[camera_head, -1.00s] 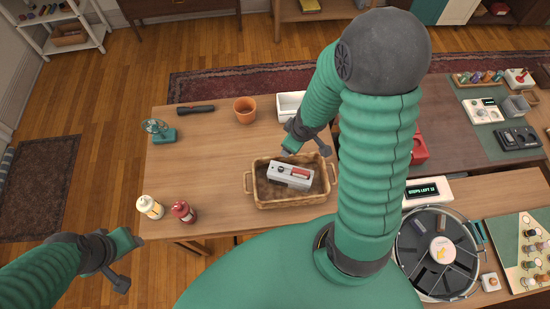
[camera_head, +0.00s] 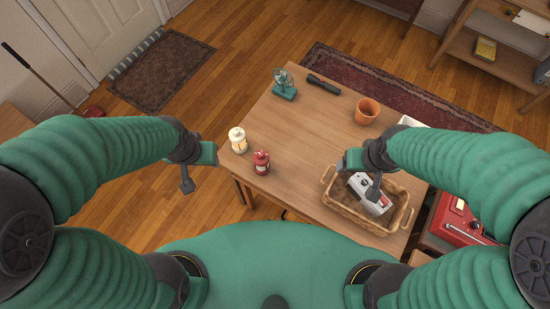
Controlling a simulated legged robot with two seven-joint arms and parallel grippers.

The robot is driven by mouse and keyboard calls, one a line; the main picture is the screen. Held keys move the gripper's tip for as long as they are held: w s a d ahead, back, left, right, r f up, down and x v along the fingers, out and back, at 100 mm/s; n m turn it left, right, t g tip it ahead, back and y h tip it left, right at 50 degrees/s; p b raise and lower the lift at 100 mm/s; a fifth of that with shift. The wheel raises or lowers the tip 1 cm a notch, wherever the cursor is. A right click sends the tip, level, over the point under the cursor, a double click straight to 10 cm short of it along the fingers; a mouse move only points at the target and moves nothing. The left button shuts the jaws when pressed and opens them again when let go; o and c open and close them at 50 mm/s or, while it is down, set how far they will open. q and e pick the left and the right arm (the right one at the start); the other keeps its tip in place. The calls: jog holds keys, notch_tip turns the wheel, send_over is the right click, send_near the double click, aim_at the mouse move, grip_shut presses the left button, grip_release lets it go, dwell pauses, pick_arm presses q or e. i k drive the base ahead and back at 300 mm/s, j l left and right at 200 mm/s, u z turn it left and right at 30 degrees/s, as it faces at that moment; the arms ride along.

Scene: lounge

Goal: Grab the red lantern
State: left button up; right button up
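The red lantern (camera_head: 261,162) stands upright near the front left corner of the wooden table (camera_head: 300,150). A cream lantern (camera_head: 238,140) stands just behind it to the left. My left gripper (camera_head: 203,165) is off the table's left edge, left of both lanterns and apart from them. It looks empty, but I cannot make out its finger gap. My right gripper (camera_head: 358,170) is over the left part of the wicker basket, right of the red lantern and apart from it. Its finger gap is also unclear.
The wicker basket (camera_head: 343,207) holds a grey and red device (camera_head: 371,194). A green fan (camera_head: 284,84), a black flashlight (camera_head: 323,84) and a terracotta pot (camera_head: 367,111) stand or lie farther back. A red case (camera_head: 461,222) is at right. The table's middle is clear.

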aim_at(262, 167)
jog(key=i+j+z, duration=0.25)
jog(key=j, duration=0.8)
jog(key=j+z, duration=0.25)
jog(key=j, duration=0.8)
